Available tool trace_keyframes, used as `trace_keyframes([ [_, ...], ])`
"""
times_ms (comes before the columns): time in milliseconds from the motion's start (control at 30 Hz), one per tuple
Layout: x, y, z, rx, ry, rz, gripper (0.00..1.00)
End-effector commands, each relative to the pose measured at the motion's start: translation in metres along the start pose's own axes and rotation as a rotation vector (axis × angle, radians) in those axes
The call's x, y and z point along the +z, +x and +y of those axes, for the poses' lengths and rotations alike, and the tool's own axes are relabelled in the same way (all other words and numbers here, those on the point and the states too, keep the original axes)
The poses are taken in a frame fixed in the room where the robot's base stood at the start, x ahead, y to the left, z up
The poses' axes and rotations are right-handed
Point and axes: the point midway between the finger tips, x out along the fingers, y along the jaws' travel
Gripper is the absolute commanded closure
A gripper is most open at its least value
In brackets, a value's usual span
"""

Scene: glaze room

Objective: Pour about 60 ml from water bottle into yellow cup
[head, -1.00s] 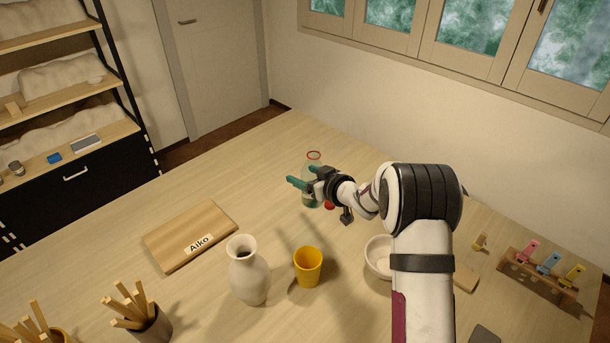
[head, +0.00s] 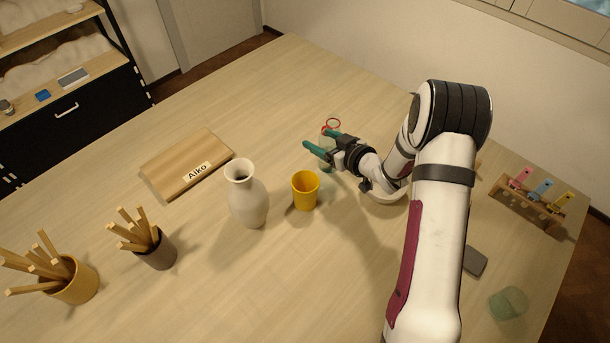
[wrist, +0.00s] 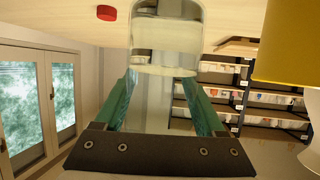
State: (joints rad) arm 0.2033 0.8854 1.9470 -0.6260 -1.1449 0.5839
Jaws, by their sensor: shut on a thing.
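The bottle looks about upright, behind and a little right of the yellow cup (head: 305,191) in the head view. The cup stands upright on the table, apart from the bottle. In the wrist view, which is upside down, the bottle (wrist: 166,45) sits between the teal fingers with clear water in its bottom part. The yellow cup (wrist: 286,45) is partly cut off at that view's right edge. A red cap (wrist: 107,13) lies on the table.
A white vase (head: 249,205) stands close left of the cup. A wooden board (head: 172,172), brush pots (head: 158,252), a tag rack (head: 530,207) and a green glass (head: 509,303) stand farther off. The front middle is clear.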

Motion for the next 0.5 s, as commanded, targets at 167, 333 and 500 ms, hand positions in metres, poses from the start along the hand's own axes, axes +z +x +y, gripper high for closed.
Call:
trace_keyframes([
  [167,0.0038,-0.0038,-0.0006,0.003,0.000,0.003,0.97],
  [333,0.0034,-0.0034,-0.0006,0.004,-0.004,0.003,0.97],
  [500,0.0027,-0.0036,-0.0008,0.017,-0.035,0.013,0.97],
])
